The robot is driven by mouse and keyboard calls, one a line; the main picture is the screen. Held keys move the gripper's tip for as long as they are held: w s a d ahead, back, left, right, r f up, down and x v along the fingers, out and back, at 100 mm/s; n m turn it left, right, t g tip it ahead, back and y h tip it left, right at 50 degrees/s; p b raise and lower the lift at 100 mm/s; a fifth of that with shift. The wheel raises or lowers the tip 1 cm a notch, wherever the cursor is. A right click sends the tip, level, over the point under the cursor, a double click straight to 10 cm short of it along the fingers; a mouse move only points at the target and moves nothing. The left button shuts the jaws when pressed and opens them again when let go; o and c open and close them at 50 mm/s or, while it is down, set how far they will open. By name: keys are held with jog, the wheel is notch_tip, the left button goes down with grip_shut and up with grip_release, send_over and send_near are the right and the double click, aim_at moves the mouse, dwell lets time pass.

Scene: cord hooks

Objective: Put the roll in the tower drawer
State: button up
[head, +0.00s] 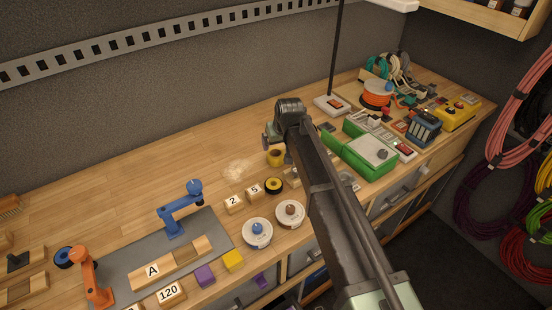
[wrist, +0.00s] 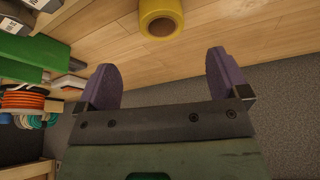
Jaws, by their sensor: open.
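A yellow roll (head: 276,158) with a dark centre is on the wooden bench, partly hidden by my arm in the head view. In the wrist view the yellow roll (wrist: 160,18) is at the top edge, beyond the fingertips and roughly centred between them. My gripper (wrist: 165,62) is open and empty, its two purple fingers wide apart and not touching the roll. In the head view my gripper (head: 270,138) is close to the roll, its fingers mostly hidden. Grey drawers with handles (head: 396,191) show under the bench front; I cannot tell which is the tower drawer.
A black-and-yellow ring (head: 273,185), number blocks (head: 233,204) and two round tins (head: 257,232) sit in front of the roll. A green box (head: 365,155) stands right of my arm. A lamp base (head: 332,105) is behind. The bench at the back left is clear.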

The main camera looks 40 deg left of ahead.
aim_at(276, 156)
jog(key=b+x, duration=1)
jog(key=x, duration=0.1)
jog(key=shift+s+d+f, duration=0.1)
jog(key=shift+s+d, duration=0.15)
jog(key=shift+r, duration=0.25)
jog(key=c, duration=1.1)
jog(key=shift+o, duration=0.2)
notch_tip(276, 156, up, 20)
jog(key=p, duration=2)
